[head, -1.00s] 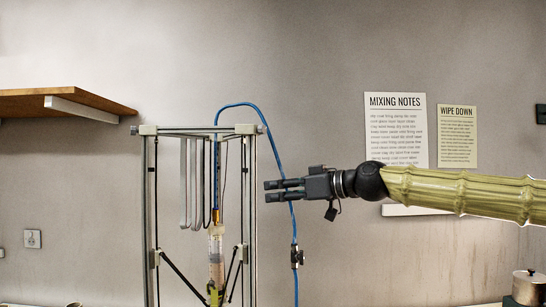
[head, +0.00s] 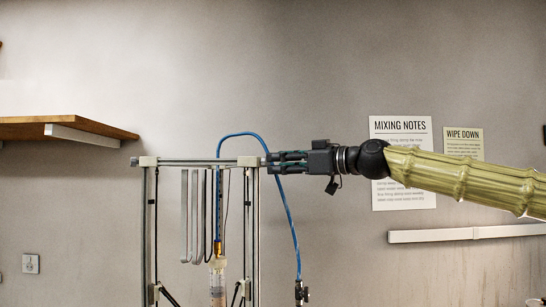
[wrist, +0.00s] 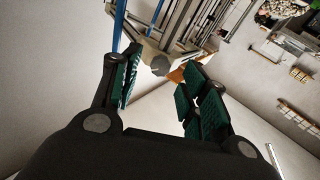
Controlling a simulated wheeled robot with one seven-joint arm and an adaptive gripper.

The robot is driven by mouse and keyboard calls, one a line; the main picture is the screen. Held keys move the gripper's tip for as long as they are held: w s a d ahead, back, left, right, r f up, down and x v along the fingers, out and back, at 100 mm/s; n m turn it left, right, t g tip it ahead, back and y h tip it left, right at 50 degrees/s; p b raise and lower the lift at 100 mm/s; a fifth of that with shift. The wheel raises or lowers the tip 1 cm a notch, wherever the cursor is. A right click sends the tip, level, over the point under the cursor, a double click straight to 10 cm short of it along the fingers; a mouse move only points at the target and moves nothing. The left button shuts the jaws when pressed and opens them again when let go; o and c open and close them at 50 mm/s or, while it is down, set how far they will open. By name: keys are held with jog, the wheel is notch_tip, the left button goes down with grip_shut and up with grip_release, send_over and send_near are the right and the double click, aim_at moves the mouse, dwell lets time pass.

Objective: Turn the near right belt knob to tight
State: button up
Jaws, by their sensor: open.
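The tall delta clay printer frame (head: 204,162) stands left of centre in the head view. Its near right top corner (head: 248,161) is pale. In the wrist view, a small grey round knob (wrist: 160,66) shows at a pale corner of the frame, between my fingers. My gripper (head: 269,163) points left in the head view, level with that top corner and right beside it. In the wrist view my gripper (wrist: 158,78) has its green-padded fingers apart, one on each side of the knob. I cannot tell whether either finger touches it.
A blue hose (head: 288,215) loops over the frame top and passes down near my fingers. A wooden shelf (head: 40,128) is on the wall at left. Notes (head: 403,185) hang on the wall behind my arm.

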aim_at(265, 162)
jog(key=shift+p+x, duration=0.35)
jog(key=shift+x, duration=1.05)
grip_shut()
